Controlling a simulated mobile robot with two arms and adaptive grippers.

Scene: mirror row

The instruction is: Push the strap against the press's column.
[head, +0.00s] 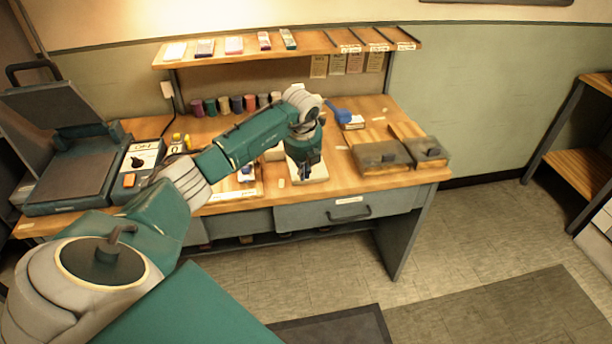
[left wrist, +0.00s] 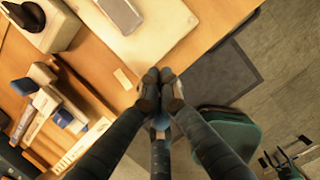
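My left gripper (head: 307,170) is low over a cream board (head: 318,172) near the front edge of the workbench. In the left wrist view its fingertips (left wrist: 160,88) are together at the near edge of the cream board (left wrist: 165,38), with nothing seen between them. A grey plate (left wrist: 122,12) lies on that board. A dark press-like machine (head: 66,132) with a raised lid stands at the left end of the bench. I cannot make out a strap or clearly identify the press's column. My right gripper is not in view.
A shelf (head: 285,47) stands over the bench's back, with several coloured pots (head: 236,104) below it. Two grey boxes (head: 382,157) sit at the right. Blue-handled blocks (left wrist: 62,116) lie near the board. A drawer (head: 335,210) is under the front edge; the floor right of it is clear.

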